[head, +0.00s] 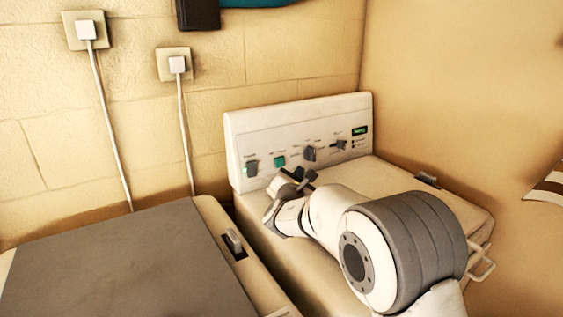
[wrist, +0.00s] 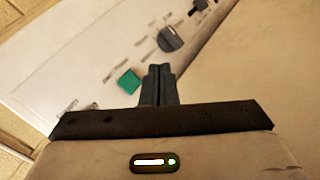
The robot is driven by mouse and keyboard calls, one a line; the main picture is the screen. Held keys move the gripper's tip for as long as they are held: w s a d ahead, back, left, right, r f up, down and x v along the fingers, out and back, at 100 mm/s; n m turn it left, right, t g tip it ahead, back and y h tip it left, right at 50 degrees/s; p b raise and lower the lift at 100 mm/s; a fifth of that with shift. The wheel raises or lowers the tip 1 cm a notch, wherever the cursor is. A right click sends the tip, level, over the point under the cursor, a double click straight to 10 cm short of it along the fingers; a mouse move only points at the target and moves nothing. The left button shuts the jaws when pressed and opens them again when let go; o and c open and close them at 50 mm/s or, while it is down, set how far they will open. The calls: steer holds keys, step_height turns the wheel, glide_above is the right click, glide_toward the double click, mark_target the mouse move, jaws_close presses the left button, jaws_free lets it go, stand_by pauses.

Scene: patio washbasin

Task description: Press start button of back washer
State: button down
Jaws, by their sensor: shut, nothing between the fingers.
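The back washer (head: 362,160) is a cream machine in the corner, with an upright control panel (head: 237,128) at its rear. A green square button (head: 280,162) sits on the panel between dark knobs; it also shows in the wrist view (wrist: 129,81), just left of my fingertips. My gripper (head: 305,178) is shut and empty, above the washer top and in front of the panel's lower part. In the wrist view its two dark fingers (wrist: 158,72) are together and point toward the panel. I cannot tell whether they touch it.
A dark knob (head: 309,154) is right of the green button, and another knob (head: 252,168) is left of it. A second machine with a grey lid (head: 130,265) stands at front left. Two plugged cords (head: 184,125) hang on the wall. The wall closes off the right side.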

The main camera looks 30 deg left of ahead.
mark_target(280, 162)
steer(key=w+a+p, duration=0.1)
steer(key=a, duration=0.1)
steer(key=w+a+f+p, duration=0.1)
steer(key=a, duration=0.1)
steer(key=w+a+p, duration=0.1)
steer(key=a, duration=0.1)
steer(key=shift+f, duration=0.15)
steer(key=shift+w+a+f, duration=0.1)
steer(key=shift+w+a, duration=0.1)
steer(key=shift+a, duration=0.2)
stand_by(1.6)
steer(key=shift+w+a+b, duration=0.25)
steer(key=shift+a+b, duration=0.1)
